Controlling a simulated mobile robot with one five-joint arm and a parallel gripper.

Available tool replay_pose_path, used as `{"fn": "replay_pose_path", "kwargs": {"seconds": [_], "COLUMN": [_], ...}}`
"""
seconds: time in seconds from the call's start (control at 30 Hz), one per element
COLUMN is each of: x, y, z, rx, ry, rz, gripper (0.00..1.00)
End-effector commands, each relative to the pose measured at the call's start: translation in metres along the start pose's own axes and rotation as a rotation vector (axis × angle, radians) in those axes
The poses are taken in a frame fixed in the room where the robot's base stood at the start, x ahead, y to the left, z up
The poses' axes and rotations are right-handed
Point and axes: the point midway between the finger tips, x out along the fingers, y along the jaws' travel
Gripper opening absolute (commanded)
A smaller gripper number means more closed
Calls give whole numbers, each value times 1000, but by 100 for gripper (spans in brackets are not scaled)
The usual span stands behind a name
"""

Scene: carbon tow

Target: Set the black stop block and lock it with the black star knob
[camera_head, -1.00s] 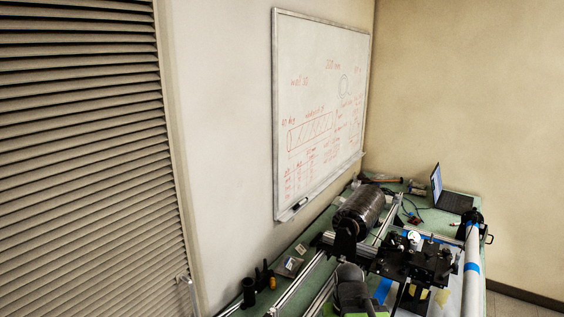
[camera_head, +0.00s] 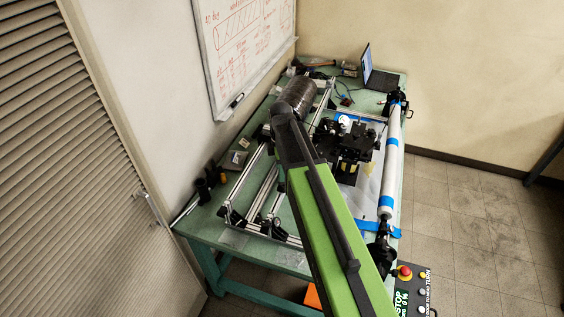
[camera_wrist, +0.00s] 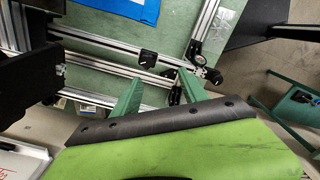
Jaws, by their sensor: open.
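In the wrist view my gripper (camera_wrist: 161,78) shows as two green fingers spread apart with nothing between them. It is above the aluminium rails (camera_wrist: 110,62) of the frame on the bench. A small black block (camera_wrist: 148,58) sits on a rail just beyond the fingertips; it looks like the stop block, but I cannot be sure. A round black part (camera_wrist: 194,48) at the rail corner may be a knob; its star shape is not clear. In the head view my arm hides the gripper, and small black fittings (camera_head: 232,217) show at the near rail ends.
The green bench (camera_head: 285,262) carries a dark wound roll (camera_head: 297,93), a black carriage (camera_head: 345,140) and a white tube with blue bands (camera_head: 392,160). A laptop (camera_head: 372,75) stands at the far end. A wall with a whiteboard (camera_head: 240,50) borders the left; open floor lies right.

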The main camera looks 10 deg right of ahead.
Motion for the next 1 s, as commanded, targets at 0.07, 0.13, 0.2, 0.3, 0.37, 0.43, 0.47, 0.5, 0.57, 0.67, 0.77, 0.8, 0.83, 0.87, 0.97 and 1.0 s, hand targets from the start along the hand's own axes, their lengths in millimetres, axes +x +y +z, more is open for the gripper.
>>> {"fn": "replay_pose_path", "kwargs": {"seconds": [0.07, 0.13, 0.2, 0.3, 0.37, 0.43, 0.47, 0.5, 0.57, 0.67, 0.77, 0.8, 0.83, 0.87, 0.97, 1.0], "x": [-52, -71, -84, -92, -92, -91, -90, -89, -86, -78, -65, -58, -52, -46, -24, -16], "y": [21, 28, 28, 27, 26, 26, 26, 26, 26, 26, 26, 26, 26, 26, 26, 26], "z": [4, 6, 9, 11, 11, 12, 12, 12, 11, 11, 11, 11, 11, 11, 11, 11], "rx": [-16, -9, -4, 0, 1, 2, 2, 2, 2, 2, 2, 2, 2, 2, 2, 2], "ry": [0, 0, 0, 0, 0, 0, 0, 0, 0, 0, 0, 0, 0, 0, 0, 0], "rz": [0, 0, 0, 0, 0, 0, 0, 0, 0, 0, 0, 0, 0, 0, 0, 0], "gripper": [51, 51, 51, 51, 51, 51, 51, 51, 51, 51, 51, 51, 51, 51, 51, 51]}}
